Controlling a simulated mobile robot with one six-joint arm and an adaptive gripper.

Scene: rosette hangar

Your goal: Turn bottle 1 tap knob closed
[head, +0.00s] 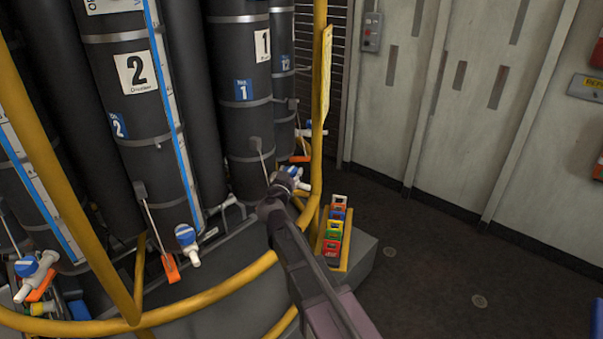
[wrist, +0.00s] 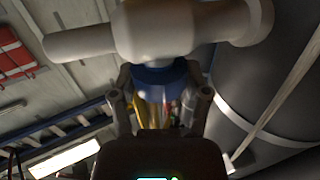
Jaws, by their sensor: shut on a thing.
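Bottle 1 (head: 240,125) is a tall dark cylinder with a white "1" label and a blue "1" plate, behind the yellow rail in the head view. Its tap sits low at its front; part of the tap's blue and white (head: 293,173) shows just past my gripper (head: 276,192). In the wrist view the white tap body (wrist: 155,28) crosses the top, with a spout to the left. The blue knob (wrist: 160,76) is between the two fingers of my gripper (wrist: 161,90), which is shut on it. The fingers hide part of the knob.
Bottle 2 (head: 160,145) stands to the left with its own blue-knobbed tap (head: 187,240) and an orange tag (head: 170,267). A yellow rail (head: 210,303) curves around the front. A rack of coloured tags (head: 334,232) stands right of my arm. The floor (head: 440,270) at right is clear.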

